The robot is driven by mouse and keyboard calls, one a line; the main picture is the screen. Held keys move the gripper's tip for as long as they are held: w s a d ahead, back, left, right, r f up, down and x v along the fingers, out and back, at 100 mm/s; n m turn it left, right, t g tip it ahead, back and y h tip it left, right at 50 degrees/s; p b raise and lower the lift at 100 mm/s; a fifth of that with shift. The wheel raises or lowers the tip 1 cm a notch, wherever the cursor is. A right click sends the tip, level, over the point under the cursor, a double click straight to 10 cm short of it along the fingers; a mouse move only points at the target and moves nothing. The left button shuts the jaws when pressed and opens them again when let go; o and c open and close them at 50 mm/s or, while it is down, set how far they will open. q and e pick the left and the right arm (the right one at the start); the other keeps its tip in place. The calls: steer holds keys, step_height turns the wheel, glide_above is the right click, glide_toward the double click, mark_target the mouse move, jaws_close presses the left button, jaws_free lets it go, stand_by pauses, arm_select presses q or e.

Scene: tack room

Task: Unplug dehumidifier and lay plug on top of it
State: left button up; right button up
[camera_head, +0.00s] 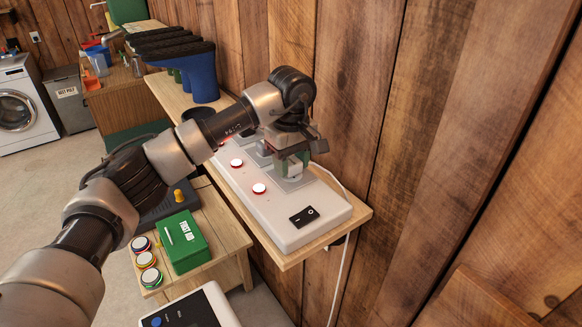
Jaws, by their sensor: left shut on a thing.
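A large white power strip (285,228) lies on a wooden wall shelf, with lit red buttons and a black rocker switch (304,216) at its near end. My left arm reaches over it from the left. My left gripper (293,172) points down at a socket of the strip and is shut on a small pale plug (296,171), mostly hidden by the fingers. I cannot tell whether the plug is seated or just clear of the socket. A white appliance with a dark panel, likely the dehumidifier (215,298), shows partly at the bottom edge. My right gripper is out of view.
Blue boots (201,79) stand farther along the shelf (357,214). A white cable (349,250) hangs by the plank wall. A washing machine (22,108) stands far left.

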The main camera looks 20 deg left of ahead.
mark_target(291, 161)
arm_select(q)
steer(key=shift+r+p, duration=1.35)
steer(key=shift+r, duration=1.3)
steer(key=shift+f, duration=0.1)
